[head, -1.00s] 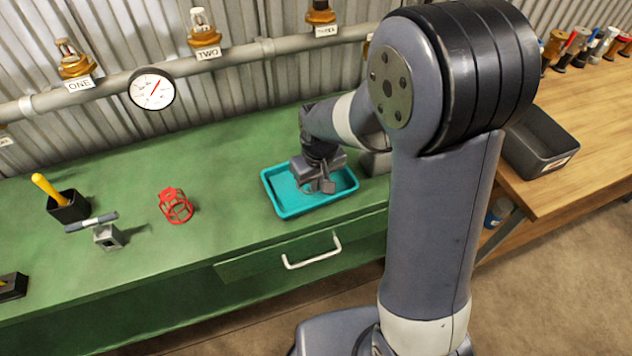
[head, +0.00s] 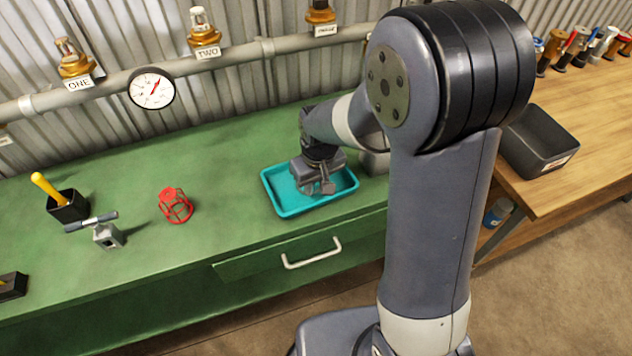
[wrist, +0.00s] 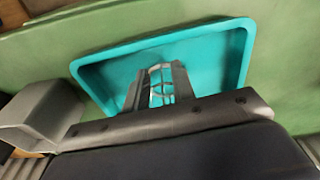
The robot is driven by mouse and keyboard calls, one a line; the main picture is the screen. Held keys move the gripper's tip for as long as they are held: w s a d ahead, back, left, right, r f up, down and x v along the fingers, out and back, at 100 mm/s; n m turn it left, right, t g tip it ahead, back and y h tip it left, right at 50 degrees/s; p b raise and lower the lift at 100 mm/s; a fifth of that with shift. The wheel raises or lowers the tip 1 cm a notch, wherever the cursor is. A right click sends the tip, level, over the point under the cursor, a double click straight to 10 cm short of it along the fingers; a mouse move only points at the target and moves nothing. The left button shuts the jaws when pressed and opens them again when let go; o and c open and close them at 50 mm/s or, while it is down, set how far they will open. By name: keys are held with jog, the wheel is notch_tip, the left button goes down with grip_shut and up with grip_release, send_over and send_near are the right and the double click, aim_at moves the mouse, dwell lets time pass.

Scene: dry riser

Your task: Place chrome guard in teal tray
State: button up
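The teal tray (head: 283,209) lies on the green bench below my gripper (head: 318,189). In the wrist view the tray (wrist: 214,57) fills the upper middle, and my gripper (wrist: 160,88) reaches over it. The chrome guard (wrist: 160,84), a small shiny wire cage, is between the two fingers and inside the tray's outline. The fingers stand a guard's width apart. I cannot tell whether they press on it or whether it rests on the tray floor. In the head view the guard is mostly hidden by my gripper.
A red guard (head: 175,206) stands on the bench to the left. Farther left are a grey block with a bar handle (head: 106,236) and a black holder with a yellow handle (head: 69,207). A grey block (head: 374,163) stands close right of the tray. Pipe and gauge (head: 152,88) run behind.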

notch_tip(320, 180, up, 12)
jog(key=s, duration=0.1)
jog(key=shift+d+p, duration=0.25)
jog(key=shift+p, duration=0.05)
dwell(1.5)
